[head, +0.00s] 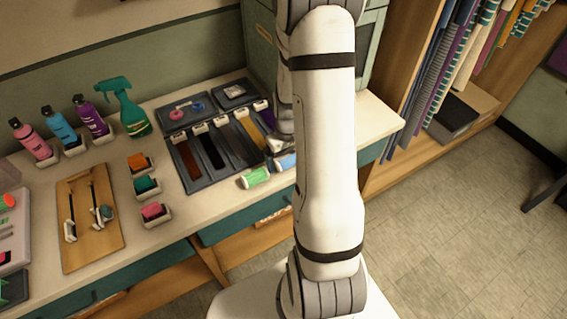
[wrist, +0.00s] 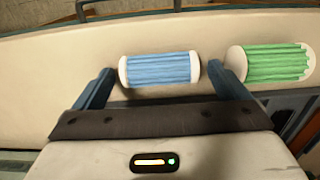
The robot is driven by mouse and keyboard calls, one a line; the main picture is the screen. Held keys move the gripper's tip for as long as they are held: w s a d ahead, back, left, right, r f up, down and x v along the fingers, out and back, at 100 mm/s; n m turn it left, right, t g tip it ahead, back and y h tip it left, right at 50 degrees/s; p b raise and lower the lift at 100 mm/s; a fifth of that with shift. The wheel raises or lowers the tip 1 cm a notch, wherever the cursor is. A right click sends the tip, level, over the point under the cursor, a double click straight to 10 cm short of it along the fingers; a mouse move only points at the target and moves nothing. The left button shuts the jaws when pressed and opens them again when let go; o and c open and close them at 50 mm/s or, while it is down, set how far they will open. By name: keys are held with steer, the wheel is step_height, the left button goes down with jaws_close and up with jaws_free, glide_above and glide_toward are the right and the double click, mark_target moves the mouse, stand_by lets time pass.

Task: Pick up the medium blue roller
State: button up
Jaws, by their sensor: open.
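The blue roller (wrist: 160,70) lies on the counter in the wrist view, with pale end caps at its left and right. In the head view only a part of the blue roller (head: 286,162) shows beside my arm. My gripper (wrist: 158,82) is open, with one finger near each end of the blue roller. I cannot tell whether either finger touches it. A green roller (wrist: 275,64) lies just to the right of the right finger, and it also shows in the head view (head: 255,178). In the head view my arm hides most of my gripper.
A dark tray (head: 196,184) with hair swatches lies behind the rollers. A wooden board (head: 76,257), several bottles (head: 61,125) and a green spray bottle (head: 128,108) stand further left. The counter's front edge is close.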

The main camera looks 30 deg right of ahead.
steer(key=c, duration=1.1)
steer(key=shift+o, duration=0.2)
steer(key=shift+r, duration=0.15)
